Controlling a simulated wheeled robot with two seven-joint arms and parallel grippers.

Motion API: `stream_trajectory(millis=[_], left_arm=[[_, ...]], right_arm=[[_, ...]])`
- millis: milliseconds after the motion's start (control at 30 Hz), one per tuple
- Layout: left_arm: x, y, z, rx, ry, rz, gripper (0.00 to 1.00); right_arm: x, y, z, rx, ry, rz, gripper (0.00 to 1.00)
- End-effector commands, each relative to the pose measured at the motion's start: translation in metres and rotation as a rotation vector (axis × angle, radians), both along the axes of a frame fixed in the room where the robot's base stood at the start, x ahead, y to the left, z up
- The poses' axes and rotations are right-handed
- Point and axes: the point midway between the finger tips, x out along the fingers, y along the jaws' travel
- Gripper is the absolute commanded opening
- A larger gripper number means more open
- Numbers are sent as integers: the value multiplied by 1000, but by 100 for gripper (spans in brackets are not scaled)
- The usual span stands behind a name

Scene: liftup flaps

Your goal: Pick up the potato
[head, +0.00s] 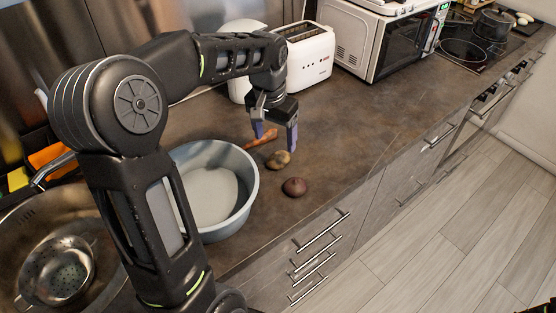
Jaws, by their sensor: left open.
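The potato appears to be the tan, lumpy piece (279,159) lying on the brown counter (350,130). A rounder, dark reddish-brown vegetable (294,187) lies just in front of it, and an orange carrot (262,139) lies just behind it. My left gripper (274,138) points down with its two purple-grey fingers apart and nothing visible between them. It is above and slightly behind the potato, near the carrot. The exact height of the fingertips over the counter is hard to tell. My right gripper is not in the head view.
A large grey-blue bowl (247,203) stands left of the vegetables, partly behind my left arm. A sink with a metal colander (60,272) is at the far left. A white toaster (308,55) and microwave (375,45) stand behind. The counter to the right is clear.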

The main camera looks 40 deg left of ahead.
Motion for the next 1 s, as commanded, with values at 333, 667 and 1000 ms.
stream_trajectory(millis=[333, 667, 1000], left_arm=[[1, 0, -5, 0, 1, 0, 74], [4, 0, -25, 0, -1, -1, 74], [5, -1, -39, -1, 4, 0, 74]], right_arm=[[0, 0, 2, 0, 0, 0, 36], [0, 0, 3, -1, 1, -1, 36], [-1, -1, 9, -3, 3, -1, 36]])
